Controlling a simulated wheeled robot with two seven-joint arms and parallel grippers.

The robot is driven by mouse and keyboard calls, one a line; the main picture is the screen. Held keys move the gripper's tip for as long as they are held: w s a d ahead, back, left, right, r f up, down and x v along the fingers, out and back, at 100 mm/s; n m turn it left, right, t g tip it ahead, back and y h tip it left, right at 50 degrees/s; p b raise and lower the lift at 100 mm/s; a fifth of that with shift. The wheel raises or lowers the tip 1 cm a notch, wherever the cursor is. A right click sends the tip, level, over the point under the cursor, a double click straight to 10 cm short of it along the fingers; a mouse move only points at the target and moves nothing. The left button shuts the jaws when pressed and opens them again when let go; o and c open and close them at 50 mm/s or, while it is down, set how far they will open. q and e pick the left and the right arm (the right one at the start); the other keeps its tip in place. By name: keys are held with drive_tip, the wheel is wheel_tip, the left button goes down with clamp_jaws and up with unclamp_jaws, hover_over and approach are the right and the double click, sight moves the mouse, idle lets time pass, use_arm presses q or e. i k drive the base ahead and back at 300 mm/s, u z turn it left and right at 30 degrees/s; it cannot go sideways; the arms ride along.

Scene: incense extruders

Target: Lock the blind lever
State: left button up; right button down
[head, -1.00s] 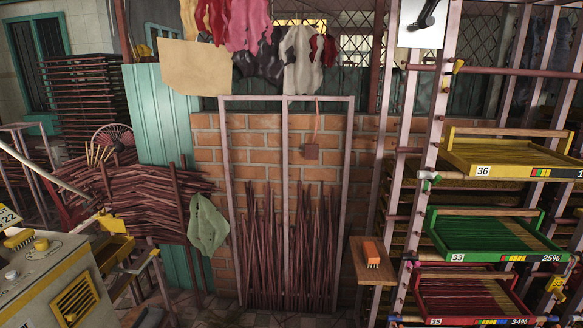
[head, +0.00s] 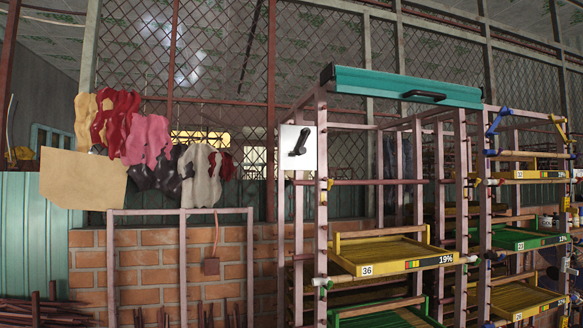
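A black lever (head: 298,142) sits on a white square plate (head: 309,160) on the rack's left front post, tilted with its upper end to the right. A teal housing, seemingly the rolled-up blind (head: 370,85), lies across the top of the rack and has a black handle (head: 424,97). The task does not show by label which part is the blind lever; the black lever on the plate looks likely. Neither of my grippers is in view.
The rack (head: 320,210) holds a yellow tray (head: 390,252) marked 36 and a green tray (head: 385,318) below it. More racks stand at the right, with a blue lever (head: 497,122).

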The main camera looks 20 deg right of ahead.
sight(306, 132)
drive_tip(key=k, duration=0.4)
drive_tip(key=u, duration=0.4)
drive_tip(key=i, duration=1.6)
drive_tip(key=z, duration=0.5)
